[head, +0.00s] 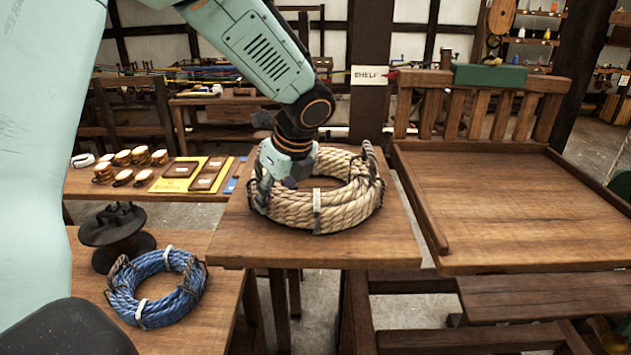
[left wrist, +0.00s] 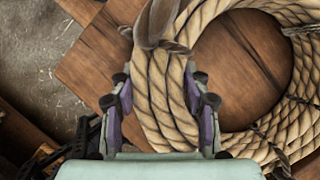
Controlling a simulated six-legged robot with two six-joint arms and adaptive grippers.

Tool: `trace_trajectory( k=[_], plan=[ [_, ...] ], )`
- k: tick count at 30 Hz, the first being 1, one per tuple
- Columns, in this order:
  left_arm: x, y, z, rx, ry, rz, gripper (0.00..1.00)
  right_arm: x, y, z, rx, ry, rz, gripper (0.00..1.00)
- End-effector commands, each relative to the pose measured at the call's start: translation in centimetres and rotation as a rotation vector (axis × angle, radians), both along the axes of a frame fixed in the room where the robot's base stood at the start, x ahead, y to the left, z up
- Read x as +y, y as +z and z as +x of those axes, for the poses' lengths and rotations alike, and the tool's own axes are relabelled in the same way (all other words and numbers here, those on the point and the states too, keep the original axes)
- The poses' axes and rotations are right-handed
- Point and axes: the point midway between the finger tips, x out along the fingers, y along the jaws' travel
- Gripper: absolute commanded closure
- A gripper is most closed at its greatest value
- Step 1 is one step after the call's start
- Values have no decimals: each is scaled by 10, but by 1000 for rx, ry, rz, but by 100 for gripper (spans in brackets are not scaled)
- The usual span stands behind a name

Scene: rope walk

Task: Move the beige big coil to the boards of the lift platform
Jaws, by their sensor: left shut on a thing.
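The beige big coil (head: 332,203) lies flat on a small wooden table in the middle of the head view, tied with dark and pale bands. My left gripper (head: 275,180) comes down from above onto the coil's left side and is shut on its rope bundle. In the left wrist view the two fingers (left wrist: 160,110) stand on either side of the beige coil (left wrist: 245,75). The lift platform (head: 500,205) is the railed wooden board surface to the right of that table, with bare boards. My right gripper is not in view.
A blue coil (head: 155,288) and a dark spool (head: 117,235) sit on a lower table at the left. A wooden ledge (head: 443,245) edges the platform's left side. A green block (head: 490,76) tops the back rail. Small goods lie on a bench (head: 85,185) behind.

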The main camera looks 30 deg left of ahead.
Motion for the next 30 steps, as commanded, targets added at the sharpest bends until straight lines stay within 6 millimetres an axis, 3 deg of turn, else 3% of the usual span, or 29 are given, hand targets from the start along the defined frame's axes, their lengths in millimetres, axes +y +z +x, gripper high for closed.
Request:
trace_trajectory(
  k=[14,30],
  plan=[
    [0,8,4,-14,0,1,100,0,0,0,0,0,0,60],
    [0,88,3,-15,1,3,100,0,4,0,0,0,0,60]
  ],
)
